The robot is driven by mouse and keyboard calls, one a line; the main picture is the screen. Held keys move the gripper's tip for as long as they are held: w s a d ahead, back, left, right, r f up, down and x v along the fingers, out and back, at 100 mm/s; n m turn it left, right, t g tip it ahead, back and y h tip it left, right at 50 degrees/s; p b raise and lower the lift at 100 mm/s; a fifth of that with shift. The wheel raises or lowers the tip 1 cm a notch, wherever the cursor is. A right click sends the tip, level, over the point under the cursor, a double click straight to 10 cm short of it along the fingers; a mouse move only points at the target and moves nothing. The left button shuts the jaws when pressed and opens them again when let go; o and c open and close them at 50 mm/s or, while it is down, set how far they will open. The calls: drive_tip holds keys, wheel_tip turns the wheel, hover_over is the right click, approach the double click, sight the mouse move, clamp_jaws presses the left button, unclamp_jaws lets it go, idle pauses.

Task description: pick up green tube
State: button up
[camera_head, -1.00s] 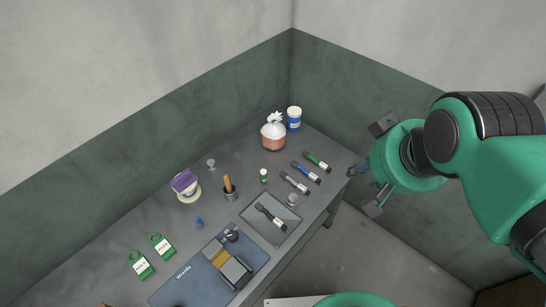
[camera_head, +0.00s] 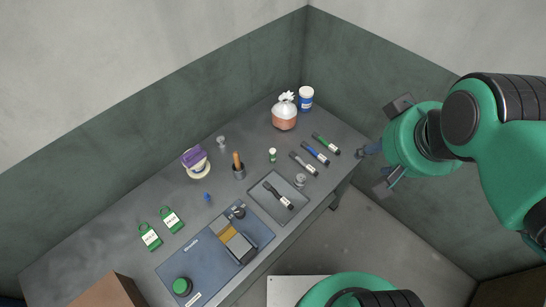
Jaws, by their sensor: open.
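A green tube with a dark end and a white label (camera_head: 326,144) lies near the right end of the grey table. A blue tube (camera_head: 315,153) and a grey tube (camera_head: 303,164) lie beside it in a row. My gripper (camera_head: 372,170) is open, just right of the table's right edge. It is apart from the green tube, and no object shows between its fingers.
Walls close off the back and right.

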drive_tip(key=m+g+y+p, duration=0.3)
drive_tip(key=m+y+p, duration=0.1)
drive_tip(key=m, duration=2.1)
hover_over(275, 153)
drive_tip(key=s+d, duration=0.3)
drive_tip(key=d, duration=0.1)
wheel_tip(275, 153, down, 36)
drive_tip(key=shift+a+f+m, duration=0.2)
drive_tip(key=shift+f+m, duration=0.1)
drive_tip(key=shift+f, duration=0.15)
drive_tip(key=shift+h, duration=0.3)
drive_tip(key=b+x, duration=0.2)
drive_tip(key=x, duration=0.6)
drive_tip(key=shift+w+a+f, duration=0.15)
drive_tip(key=shift+w+f, duration=0.05)
drive_tip(key=shift+f, duration=0.05)
